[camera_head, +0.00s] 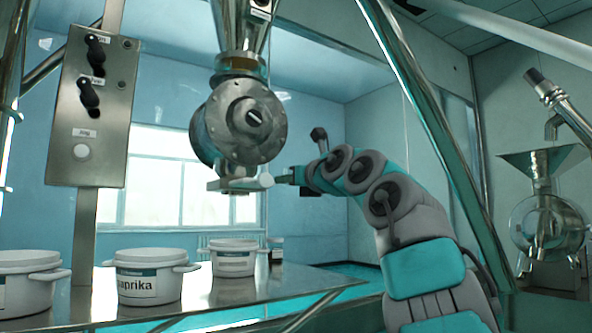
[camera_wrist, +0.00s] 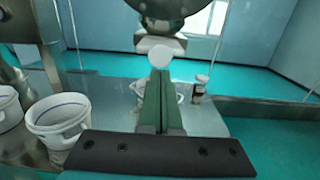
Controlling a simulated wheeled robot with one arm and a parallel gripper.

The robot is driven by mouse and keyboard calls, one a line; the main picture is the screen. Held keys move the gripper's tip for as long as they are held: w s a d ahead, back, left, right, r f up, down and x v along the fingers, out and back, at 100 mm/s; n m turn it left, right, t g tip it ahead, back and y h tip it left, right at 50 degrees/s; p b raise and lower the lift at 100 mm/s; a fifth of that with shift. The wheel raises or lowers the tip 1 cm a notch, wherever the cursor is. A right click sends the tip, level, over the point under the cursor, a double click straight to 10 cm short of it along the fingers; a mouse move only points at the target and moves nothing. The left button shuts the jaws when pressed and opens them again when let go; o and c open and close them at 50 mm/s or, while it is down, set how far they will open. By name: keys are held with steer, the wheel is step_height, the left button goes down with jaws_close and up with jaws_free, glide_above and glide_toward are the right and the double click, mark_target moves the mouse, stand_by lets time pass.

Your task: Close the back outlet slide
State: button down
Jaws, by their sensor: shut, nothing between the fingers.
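A steel outlet housing (camera_head: 240,122) with a round bolted cover hangs at upper centre in the head view. A flat slide (camera_head: 232,185) sits at its lower end, with a pale round knob (camera_head: 266,181) facing my arm. My gripper (camera_head: 284,177) is just right of the knob, pointing at it. In the wrist view my green fingers (camera_wrist: 160,76) are together and empty, their tips right at the knob (camera_wrist: 158,55). I cannot tell whether they touch it. The slide (camera_wrist: 160,42) shows behind the knob. How far the slide is in is hard to tell.
White tubs stand on the steel table (camera_head: 215,305), one labelled Paprika (camera_head: 150,277), another (camera_head: 234,258) below the outlet. A small jar (camera_wrist: 200,88) stands right of my fingers. A control panel (camera_head: 95,110) is at left. A slanted metal post (camera_head: 430,110) runs behind my arm.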

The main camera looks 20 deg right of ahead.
mark_target(267, 182)
steer(key=p+x, duration=0.2)
steer(key=x, duration=0.2)
steer(key=shift+a+r, duration=0.1)
steer(key=shift+r, duration=0.1)
steer(key=shift+w+a+f+p, duration=0.1)
steer(key=shift+w+p, duration=0.1)
steer(key=shift+w, duration=0.2)
steer(key=shift+w+a+f+p, duration=0.1)
steer(key=shift+w+p, duration=0.1)
steer(key=shift+w, duration=0.25)
